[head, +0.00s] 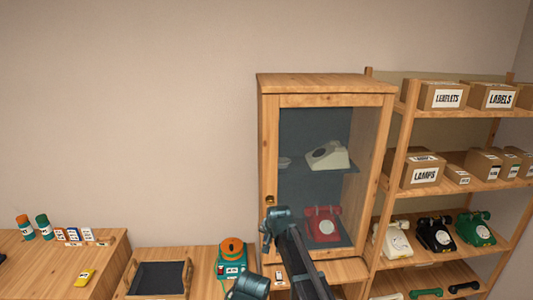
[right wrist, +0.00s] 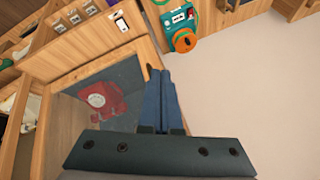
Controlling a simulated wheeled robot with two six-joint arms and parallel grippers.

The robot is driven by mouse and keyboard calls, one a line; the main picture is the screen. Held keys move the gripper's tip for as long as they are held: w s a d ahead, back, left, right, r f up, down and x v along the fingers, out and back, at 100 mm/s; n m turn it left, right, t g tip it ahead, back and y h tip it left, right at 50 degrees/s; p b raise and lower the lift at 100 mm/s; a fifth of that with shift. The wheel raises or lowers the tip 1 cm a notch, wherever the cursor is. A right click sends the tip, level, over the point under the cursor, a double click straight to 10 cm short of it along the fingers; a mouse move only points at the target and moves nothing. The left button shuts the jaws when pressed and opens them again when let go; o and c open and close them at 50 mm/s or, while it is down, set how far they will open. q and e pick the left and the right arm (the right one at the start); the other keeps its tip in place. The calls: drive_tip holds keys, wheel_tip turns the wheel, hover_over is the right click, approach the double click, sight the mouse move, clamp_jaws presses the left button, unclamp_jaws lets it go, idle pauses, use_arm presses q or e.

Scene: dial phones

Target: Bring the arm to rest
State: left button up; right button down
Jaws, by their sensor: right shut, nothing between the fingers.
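My right arm rises from the bottom of the head view, and my right gripper (head: 272,222) is in front of the left side of the glass-fronted wooden cabinet (head: 325,87), just below its knob (head: 269,199). In the right wrist view the two blue fingers (right wrist: 161,85) lie together, shut and empty. I cannot tell whether they touch the cabinet. The cabinet door looks shut. Behind its glass are a red dial phone (head: 322,223) on the bottom and a white dial phone (head: 328,156) on the shelf above. My left gripper is not in view.
An open shelf at right holds boxes (head: 425,170) and white, black and green phones (head: 436,234). The wall above the left counter is clear.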

drive_tip(key=s+d+f+n+g+h, duration=0.1)
drive_tip(key=s+d+g, duration=0.1)
drive_tip(key=s+d, duration=0.6)
drive_tip(key=s+d+f+n+g, duration=0.15)
drive_tip(key=s+d, duration=0.25)
drive_tip(key=s, duration=0.9)
drive_tip(key=s+d+f+n+g+h, duration=0.1)
drive_tip(key=s+d+n+g, duration=0.1)
drive_tip(key=s+d, duration=0.6)
drive_tip(key=s+a+f+n+b, duration=0.1)
drive_tip(key=s+a+f+b, duration=0.3)
drive_tip(key=a+f+b, duration=0.2)
drive_tip(key=s+a+f+n+h+b, duration=0.1)
drive_tip(key=s+a+f+n+b, duration=0.1)
drive_tip(key=s+a+f+b, duration=0.2)
wheel_tip(320, 180, down, 3)
drive_tip(key=a+b, duration=0.2)
drive_tip(key=b, duration=0.1)
drive_tip(key=shift+a+g, duration=0.35)
drive_tip(key=shift+a, duration=0.05)
